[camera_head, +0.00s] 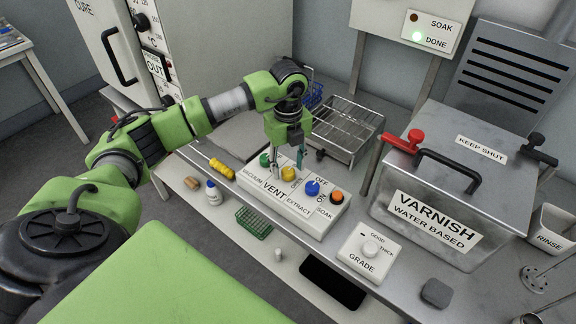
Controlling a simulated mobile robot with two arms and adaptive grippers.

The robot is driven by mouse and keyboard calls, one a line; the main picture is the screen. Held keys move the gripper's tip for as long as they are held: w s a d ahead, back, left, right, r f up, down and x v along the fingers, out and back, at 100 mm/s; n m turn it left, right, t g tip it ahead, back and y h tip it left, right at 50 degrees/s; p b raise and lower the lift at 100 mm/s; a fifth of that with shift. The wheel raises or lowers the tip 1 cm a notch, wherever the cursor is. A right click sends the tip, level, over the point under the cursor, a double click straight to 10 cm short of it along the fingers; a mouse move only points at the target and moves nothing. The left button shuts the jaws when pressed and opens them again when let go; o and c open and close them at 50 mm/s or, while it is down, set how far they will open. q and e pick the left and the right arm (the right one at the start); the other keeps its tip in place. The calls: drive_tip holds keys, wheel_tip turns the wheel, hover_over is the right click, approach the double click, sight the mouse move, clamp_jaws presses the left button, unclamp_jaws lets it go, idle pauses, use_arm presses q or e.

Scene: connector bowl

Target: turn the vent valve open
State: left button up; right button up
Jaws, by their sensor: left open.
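A white control box (298,218) on the grey bench carries a row of round controls. Its front labels read VACUUM, VENT, EXTRACT and SOAK. The yellow knob (289,174) sits above the VENT label and appears to be the vent valve. A green knob (265,160) is to its left, a blue knob (312,188) and an orange button (337,197) to its right. My left gripper (286,163) points down over the box, open, with its fingers around or just above the yellow knob. Contact cannot be told. My right gripper is not in view.
A steel VARNISH tank (455,190) with a red handle is at right. A white GRADE dial box (369,259) sits in front right.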

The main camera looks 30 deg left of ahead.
use_arm(q)
drive_tip(key=shift+f, duration=0.8)
drive_tip(key=c, duration=1.1)
